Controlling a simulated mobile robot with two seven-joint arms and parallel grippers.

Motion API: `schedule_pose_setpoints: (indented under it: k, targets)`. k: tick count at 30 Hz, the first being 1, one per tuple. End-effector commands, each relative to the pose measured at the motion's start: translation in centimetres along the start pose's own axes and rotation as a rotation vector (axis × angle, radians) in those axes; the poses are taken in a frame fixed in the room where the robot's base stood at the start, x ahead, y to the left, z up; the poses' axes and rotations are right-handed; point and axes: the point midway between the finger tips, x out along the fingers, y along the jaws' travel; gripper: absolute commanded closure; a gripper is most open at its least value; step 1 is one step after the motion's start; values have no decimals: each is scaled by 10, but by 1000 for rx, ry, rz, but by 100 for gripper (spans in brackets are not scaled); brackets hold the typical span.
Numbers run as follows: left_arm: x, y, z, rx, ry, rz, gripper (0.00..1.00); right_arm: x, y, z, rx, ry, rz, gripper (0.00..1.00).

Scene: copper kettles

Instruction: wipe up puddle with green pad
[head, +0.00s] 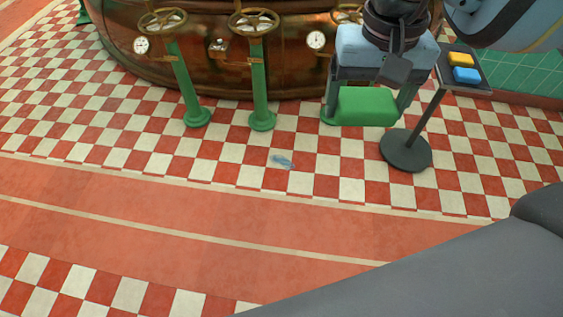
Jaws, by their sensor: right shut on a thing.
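The puddle (282,161) is a small bluish patch on the red and white checkered floor, near the middle of the head view. The green pad (366,106) is held in my right gripper (368,98), which comes in from the top right and is shut on it. The pad is above the floor, up and to the right of the puddle and apart from it. My left gripper is not in view.
A small stand (405,150) with a round dark base holds a tray (480,86) with a yellow pad (461,59) and a blue pad (467,75). Green valve posts (260,90) with brass wheels stand before the copper kettle (225,70). The floor around the puddle is clear.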

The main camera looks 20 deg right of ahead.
Motion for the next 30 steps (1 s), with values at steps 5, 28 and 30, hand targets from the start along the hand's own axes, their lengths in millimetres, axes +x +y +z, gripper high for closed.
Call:
schedule_pose_setpoints:
  k: [5, 28, 30]
  targets:
    - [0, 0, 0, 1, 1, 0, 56, 1, 0, 0, -3, 0, 0, 40]
    - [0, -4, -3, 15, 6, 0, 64, 100, -6, -19, -303, 1, 0, 40]
    - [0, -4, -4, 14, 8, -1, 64, 100, -6, -19, -303, 1, 0, 40]
